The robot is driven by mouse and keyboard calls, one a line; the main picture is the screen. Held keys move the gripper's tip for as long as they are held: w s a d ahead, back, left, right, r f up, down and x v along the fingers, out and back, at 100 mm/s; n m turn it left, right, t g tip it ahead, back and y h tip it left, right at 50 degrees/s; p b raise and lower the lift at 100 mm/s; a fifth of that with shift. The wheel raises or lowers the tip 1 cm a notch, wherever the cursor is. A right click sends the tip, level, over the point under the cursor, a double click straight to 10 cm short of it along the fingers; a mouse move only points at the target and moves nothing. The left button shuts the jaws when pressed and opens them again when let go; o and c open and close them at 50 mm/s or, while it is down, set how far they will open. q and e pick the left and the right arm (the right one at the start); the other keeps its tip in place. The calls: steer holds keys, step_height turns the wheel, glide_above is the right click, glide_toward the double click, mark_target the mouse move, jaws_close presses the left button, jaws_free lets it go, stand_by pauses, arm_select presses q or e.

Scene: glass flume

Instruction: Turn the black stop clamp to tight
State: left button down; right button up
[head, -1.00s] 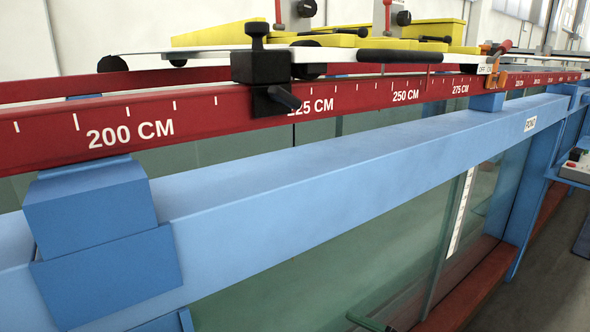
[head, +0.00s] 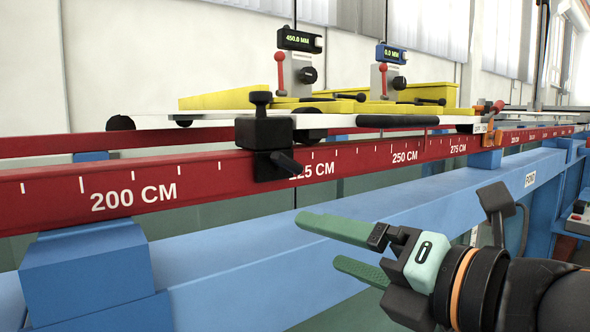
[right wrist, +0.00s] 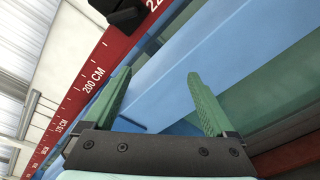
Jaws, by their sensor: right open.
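The black stop clamp (head: 265,140) sits on the red scale rail (head: 235,163) just left of the 225 cm mark. It is a black block with an upright knob (head: 261,98) on top and a short lever (head: 286,163) slanting down to the right at the front. In the right wrist view part of a black block (right wrist: 125,14) shows at the top edge. My right gripper (head: 338,248) is open and empty, right of and below the clamp, in front of the blue beam. Its green fingers also show in the right wrist view (right wrist: 157,95). My left gripper is not in view.
A white-topped carriage (head: 190,122) with yellow parts stands behind the clamp, with two digital gauges (head: 300,40) on it. An orange clamp (head: 490,125) sits farther right on the rail. The blue beam (head: 230,295) runs below the rail. Space in front of the clamp is clear.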

mark_target(292, 164)
step_height(292, 164, up, 8)
steer(key=s+d+n+t, duration=0.2)
steer(key=s+d+n, duration=0.1)
steer(key=n, duration=0.1)
steer(key=x, duration=0.8)
steer(key=p+x, duration=0.1)
steer(key=x, duration=0.3)
steer(key=shift+w+a+f, duration=0.15)
steer(key=shift+a+f, duration=0.2)
steer(key=shift+f, duration=0.05)
steer(key=c, duration=1.4)
steer(key=shift+m, duration=0.3)
